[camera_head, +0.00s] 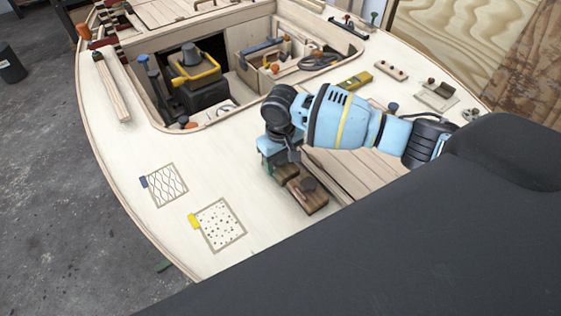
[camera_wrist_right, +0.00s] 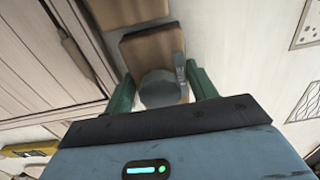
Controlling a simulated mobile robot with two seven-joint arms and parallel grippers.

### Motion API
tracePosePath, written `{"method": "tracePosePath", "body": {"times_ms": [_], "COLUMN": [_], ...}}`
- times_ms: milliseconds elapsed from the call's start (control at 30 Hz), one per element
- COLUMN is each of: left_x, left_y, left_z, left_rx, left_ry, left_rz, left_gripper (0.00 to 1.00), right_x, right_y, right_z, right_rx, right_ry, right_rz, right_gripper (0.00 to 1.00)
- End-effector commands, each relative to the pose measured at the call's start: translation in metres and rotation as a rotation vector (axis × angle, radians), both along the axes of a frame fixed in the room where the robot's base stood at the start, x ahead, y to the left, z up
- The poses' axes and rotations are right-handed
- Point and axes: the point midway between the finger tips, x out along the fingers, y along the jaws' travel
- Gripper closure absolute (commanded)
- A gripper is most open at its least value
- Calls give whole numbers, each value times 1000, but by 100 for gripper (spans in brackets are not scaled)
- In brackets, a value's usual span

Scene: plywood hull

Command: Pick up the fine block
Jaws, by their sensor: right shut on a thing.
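My right gripper (camera_head: 277,160) reaches down to the deck in the middle of the head view. Its green fingers, also in the right wrist view (camera_wrist_right: 161,92), are shut on a brown wooden block (camera_wrist_right: 176,72) with a round grey knob (camera_wrist_right: 158,88). In the head view that block is mostly hidden by the gripper. Another brown block (camera_head: 308,196) with a dark knob stands right beside it, nearer the camera. I cannot read which block is the fine one. I cannot tell whether the held block still touches the deck. My left gripper is not in view.
Two patterned patches lie on the deck: a cross-hatched one (camera_head: 168,186) with a blue tag and a dotted one (camera_head: 219,225) with a yellow tag. An open hatch with tools lies behind. A yellow level (camera_head: 355,80) lies beyond my arm.

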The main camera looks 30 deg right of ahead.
Motion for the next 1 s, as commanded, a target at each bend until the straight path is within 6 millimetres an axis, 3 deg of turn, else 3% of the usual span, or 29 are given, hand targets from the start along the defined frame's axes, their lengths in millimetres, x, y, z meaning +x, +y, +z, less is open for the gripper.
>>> {"method": "tracePosePath", "body": {"times_ms": [367,1000], "left_x": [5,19], "left_y": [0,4], "left_z": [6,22], "left_rx": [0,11], "left_ry": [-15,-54], "left_rz": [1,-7], "left_gripper": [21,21], "right_x": [1,-89], "right_y": [0,87], "right_z": [39,48], "right_rx": [2,2], "right_ry": [-6,-3], "right_rz": [-1,4], "right_gripper": [71,71]}}
